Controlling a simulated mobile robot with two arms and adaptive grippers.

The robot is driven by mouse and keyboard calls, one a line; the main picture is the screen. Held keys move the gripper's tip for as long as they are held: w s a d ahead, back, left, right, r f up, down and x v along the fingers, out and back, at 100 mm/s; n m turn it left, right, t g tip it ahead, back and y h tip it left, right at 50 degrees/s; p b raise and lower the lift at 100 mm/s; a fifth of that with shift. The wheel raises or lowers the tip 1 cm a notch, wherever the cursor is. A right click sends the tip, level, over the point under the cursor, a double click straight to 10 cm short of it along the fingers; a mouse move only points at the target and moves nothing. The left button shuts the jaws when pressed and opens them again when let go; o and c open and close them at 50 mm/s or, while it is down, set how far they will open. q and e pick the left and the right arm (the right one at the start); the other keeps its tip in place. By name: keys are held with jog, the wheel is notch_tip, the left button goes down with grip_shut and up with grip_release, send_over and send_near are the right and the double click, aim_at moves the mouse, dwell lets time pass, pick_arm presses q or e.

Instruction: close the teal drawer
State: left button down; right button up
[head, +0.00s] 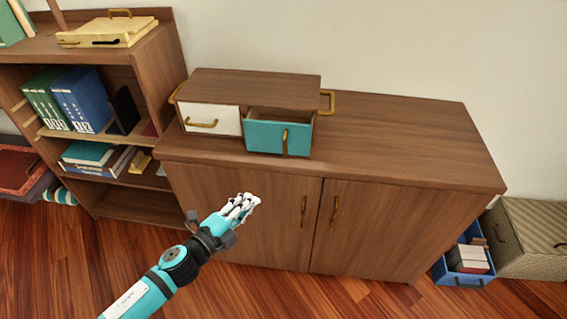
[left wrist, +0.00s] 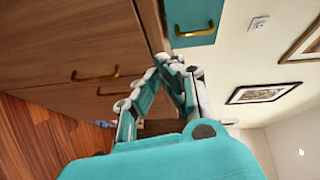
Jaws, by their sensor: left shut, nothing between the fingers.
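The teal drawer (head: 277,134) is in the right half of a small wooden drawer box (head: 250,88) on top of a cabinet. It stands pulled out, and its dark inside shows above the front. It has an upright brass handle (head: 285,143). In the left wrist view the teal drawer (left wrist: 205,12) and its handle show at the top. My left gripper (head: 247,200) is shut and empty, in front of the cabinet doors, below and apart from the drawer. It also shows in the left wrist view (left wrist: 164,62). My right gripper is not in view.
A white drawer (head: 212,118) fills the box's left half. The cabinet (head: 420,140) has a clear top to the right. A bookshelf (head: 160,75) with books stands at left. A blue crate (head: 464,262) and a striped box (head: 532,235) stand on the floor at right.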

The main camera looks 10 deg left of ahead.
pick_arm(q)
notch_tip(320, 180, up, 5)
jog(key=s+d+m+h, duration=0.1)
jog(key=d+m+h, duration=0.1)
jog(key=d+m, duration=0.1)
jog(key=p, duration=0.2)
send_near(289, 142)
jog(key=shift+w+d, duration=0.6)
jog(key=shift+d, duration=1.9)
jog(key=w+b, duration=0.2)
jog(key=w, duration=0.4)
jog(key=shift+w+f, duration=0.1)
jog(key=shift+w, duration=0.4)
jog(key=shift+a, duration=0.1)
